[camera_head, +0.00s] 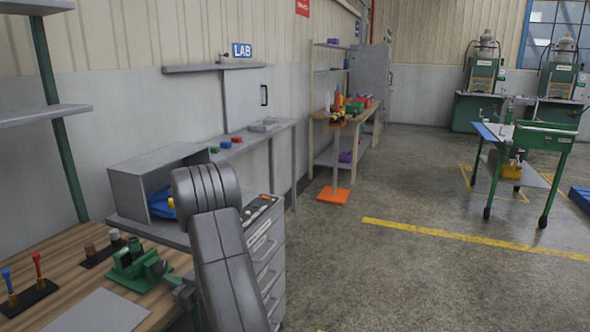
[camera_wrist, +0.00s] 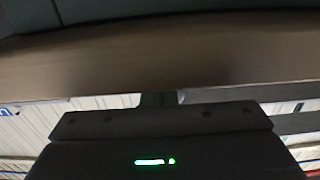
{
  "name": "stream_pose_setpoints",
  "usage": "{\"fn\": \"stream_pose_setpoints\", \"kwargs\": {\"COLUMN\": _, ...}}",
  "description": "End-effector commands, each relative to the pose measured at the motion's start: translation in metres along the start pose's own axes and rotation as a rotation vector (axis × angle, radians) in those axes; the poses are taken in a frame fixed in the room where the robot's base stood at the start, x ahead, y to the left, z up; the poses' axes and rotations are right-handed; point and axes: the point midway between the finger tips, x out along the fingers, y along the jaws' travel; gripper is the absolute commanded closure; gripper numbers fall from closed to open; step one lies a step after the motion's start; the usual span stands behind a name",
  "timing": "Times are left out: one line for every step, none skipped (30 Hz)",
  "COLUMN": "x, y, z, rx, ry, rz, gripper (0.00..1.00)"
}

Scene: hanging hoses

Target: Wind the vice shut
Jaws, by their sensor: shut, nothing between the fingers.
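The green vice (camera_head: 132,266) stands on the wooden bench near its right end, in the head view. A dark round part shows on its right side, and a greyish piece (camera_head: 183,288) lies just right of that, beside my arm. I cannot tell whether this piece belongs to the vice or to my gripper. The gap between the vice jaws is too small to judge. In the wrist view my gripper (camera_wrist: 158,100) is shut and empty, its fingers mostly hidden behind its dark body, close to a brown wooden band. Whether it touches the vice cannot be seen.
The wooden bench (camera_head: 62,246) also holds red and blue-handled tools (camera_head: 38,268), a dark block with small cylinders (camera_head: 101,248) and a grey plate (camera_head: 100,312). A grey drawer cabinet (camera_head: 265,250) stands right of my arm.

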Motion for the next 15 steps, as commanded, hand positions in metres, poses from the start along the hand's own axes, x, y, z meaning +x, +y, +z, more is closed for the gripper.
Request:
{"fn": "stream_pose_setpoints", "kwargs": {"x": 0.0006, "y": -0.0011, "z": 0.0003, "rx": -0.002, "ry": 0.003, "rz": -0.002, "gripper": 1.0}}
{"fn": "stream_pose_setpoints", "kwargs": {"x": 0.0006, "y": -0.0015, "z": 0.0003, "rx": -0.002, "ry": 0.003, "rz": -0.002, "gripper": 1.0}}
{"fn": "stream_pose_setpoints", "kwargs": {"x": 0.0006, "y": -0.002, "z": 0.0004, "rx": -0.002, "ry": 0.003, "rz": -0.002, "gripper": 1.0}}
{"fn": "stream_pose_setpoints", "kwargs": {"x": 0.0006, "y": -0.0023, "z": 0.0005, "rx": -0.002, "ry": 0.003, "rz": -0.002, "gripper": 1.0}}
{"fn": "stream_pose_setpoints", "kwargs": {"x": 0.0006, "y": -0.0026, "z": 0.0004, "rx": -0.002, "ry": 0.003, "rz": -0.002, "gripper": 1.0}}
{"fn": "stream_pose_setpoints", "kwargs": {"x": 0.0005, "y": -0.0031, "z": 0.0004, "rx": -0.002, "ry": 0.003, "rz": -0.002, "gripper": 1.0}}
{"fn": "stream_pose_setpoints", "kwargs": {"x": 0.0005, "y": -0.0034, "z": 0.0004, "rx": -0.002, "ry": 0.003, "rz": -0.002, "gripper": 1.0}}
{"fn": "stream_pose_setpoints", "kwargs": {"x": 0.0005, "y": -0.0038, "z": 0.0003, "rx": -0.002, "ry": 0.003, "rz": -0.002, "gripper": 1.0}}
{"fn": "stream_pose_setpoints", "kwargs": {"x": 0.0004, "y": -0.0042, "z": 0.0004, "rx": -0.002, "ry": 0.003, "rz": -0.002, "gripper": 1.0}}
{"fn": "stream_pose_setpoints", "kwargs": {"x": 0.0004, "y": -0.0046, "z": 0.0004, "rx": -0.002, "ry": 0.003, "rz": -0.002, "gripper": 1.0}}
{"fn": "stream_pose_setpoints", "kwargs": {"x": 0.0004, "y": -0.0049, "z": 0.0005, "rx": -0.001, "ry": 0.003, "rz": -0.002, "gripper": 1.0}}
{"fn": "stream_pose_setpoints", "kwargs": {"x": 0.0003, "y": -0.0053, "z": 0.0006, "rx": -0.001, "ry": 0.003, "rz": -0.002, "gripper": 1.0}}
{"fn": "stream_pose_setpoints", "kwargs": {"x": 0.0003, "y": -0.0057, "z": 0.0007, "rx": -0.001, "ry": 0.003, "rz": -0.001, "gripper": 1.0}}
{"fn": "stream_pose_setpoints", "kwargs": {"x": 0.0002, "y": -0.006, "z": 0.0008, "rx": -0.001, "ry": 0.002, "rz": -0.001, "gripper": 1.0}}
{"fn": "stream_pose_setpoints", "kwargs": {"x": 0.0002, "y": -0.0064, "z": 0.0009, "rx": -0.001, "ry": 0.002, "rz": -0.001, "gripper": 1.0}}
